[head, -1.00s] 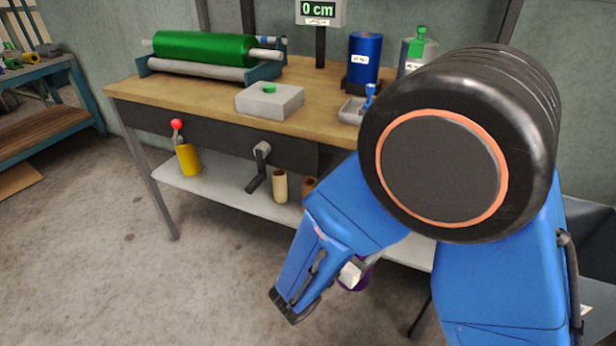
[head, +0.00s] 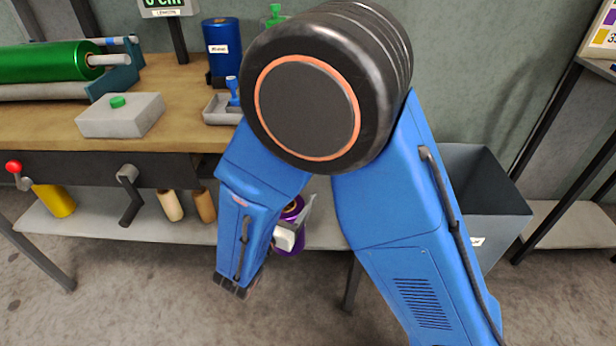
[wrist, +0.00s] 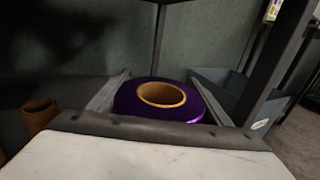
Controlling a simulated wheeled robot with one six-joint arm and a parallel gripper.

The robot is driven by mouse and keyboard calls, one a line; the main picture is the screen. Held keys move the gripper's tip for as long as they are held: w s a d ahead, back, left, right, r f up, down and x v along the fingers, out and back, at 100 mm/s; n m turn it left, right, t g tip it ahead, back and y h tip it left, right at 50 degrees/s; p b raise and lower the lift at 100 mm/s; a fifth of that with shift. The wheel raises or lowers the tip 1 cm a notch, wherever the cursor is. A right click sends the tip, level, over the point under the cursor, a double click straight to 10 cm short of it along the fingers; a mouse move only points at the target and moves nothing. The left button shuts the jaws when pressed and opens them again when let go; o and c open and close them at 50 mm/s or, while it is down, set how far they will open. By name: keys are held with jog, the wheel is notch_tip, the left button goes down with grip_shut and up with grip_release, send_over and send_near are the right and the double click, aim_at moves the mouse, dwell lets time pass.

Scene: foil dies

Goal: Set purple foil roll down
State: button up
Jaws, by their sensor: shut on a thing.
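The purple foil roll (wrist: 196,106) stands upright between the two fingers of my gripper (wrist: 160,92) in the wrist view, its brown core opening facing up. In the head view the purple roll (head: 292,212) shows partly behind my blue arm, beside the white part of my gripper (head: 296,228). The gripper is shut on the roll, in front of the lower shelf (head: 130,222) of the bench. The roll's underside is hidden, so I cannot tell whether it touches anything.
Two tan cores (head: 170,205) stand on the lower shelf, left of my arm. A grey bin (head: 478,205) stands to the right. The benchtop (head: 190,105) holds a green roll (head: 48,62).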

jog(key=f+x, duration=0.3)
jog(key=x, duration=1)
jog(key=shift+w+f, duration=0.2)
jog(key=shift+w, duration=0.1)
jog(key=shift+d+f, duration=0.1)
jog(key=shift+d, duration=0.05)
jog(key=o, duration=2.1)
jog(key=shift+c, duration=0.2)
jog(key=v, duration=1.2)
